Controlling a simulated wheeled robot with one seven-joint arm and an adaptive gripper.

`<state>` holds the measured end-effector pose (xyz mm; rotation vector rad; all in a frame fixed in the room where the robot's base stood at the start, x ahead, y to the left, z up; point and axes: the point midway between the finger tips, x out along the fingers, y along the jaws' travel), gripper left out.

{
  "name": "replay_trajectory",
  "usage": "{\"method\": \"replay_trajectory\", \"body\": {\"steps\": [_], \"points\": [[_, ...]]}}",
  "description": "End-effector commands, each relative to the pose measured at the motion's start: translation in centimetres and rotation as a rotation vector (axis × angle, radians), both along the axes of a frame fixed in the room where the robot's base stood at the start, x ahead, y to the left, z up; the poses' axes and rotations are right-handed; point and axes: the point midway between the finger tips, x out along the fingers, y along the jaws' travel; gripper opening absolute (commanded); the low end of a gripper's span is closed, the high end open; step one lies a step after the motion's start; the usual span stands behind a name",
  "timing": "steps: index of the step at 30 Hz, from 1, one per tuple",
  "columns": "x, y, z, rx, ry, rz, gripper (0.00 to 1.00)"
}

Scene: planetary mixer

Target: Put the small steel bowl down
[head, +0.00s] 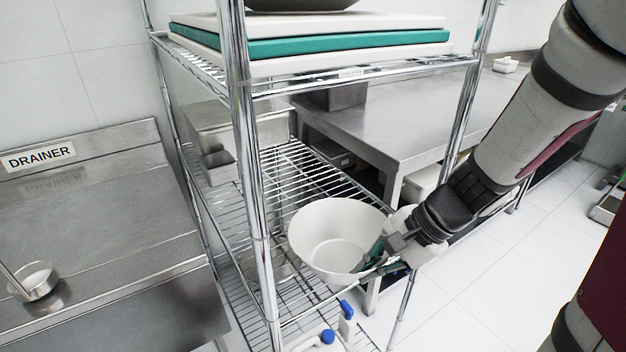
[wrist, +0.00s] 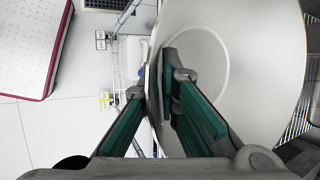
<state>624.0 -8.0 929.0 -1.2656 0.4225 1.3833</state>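The bowl (head: 325,232) is round, deep and pale, almost white, with its opening facing up. In the head view it is at the front of the wire rack, over the middle shelf; I cannot tell whether its base touches the shelf. My gripper (head: 376,260) is at the bowl's right rim. In the wrist view, my gripper's (wrist: 157,90) teal-padded fingers straddle the rim of the bowl (wrist: 262,70), one inside and one outside, with the wall between them. The contact at the pads is partly hidden.
The wire shelf (head: 300,165) is bare behind the bowl. A chrome post (head: 250,160) stands left of it. White and teal boards (head: 340,45) lie on the shelf above. Blue-capped bottles (head: 347,318) stand below. A small steel vessel (head: 36,282) is on the drainer (head: 100,225).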

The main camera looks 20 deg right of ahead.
Motion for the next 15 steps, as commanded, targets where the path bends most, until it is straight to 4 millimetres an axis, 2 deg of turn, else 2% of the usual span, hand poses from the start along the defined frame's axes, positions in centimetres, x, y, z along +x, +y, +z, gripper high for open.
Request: {"method": "replay_trajectory", "body": {"steps": [1,6,15], "points": [[1.5,-0.6,-0.1,-0.001,-0.003,0.0,0.0],[5.5,-2.2,-0.6,-0.001,-0.004,0.0,0.0],[11.2,-4.5,-1.1,-0.001,-0.004,0.0,0.0]]}}
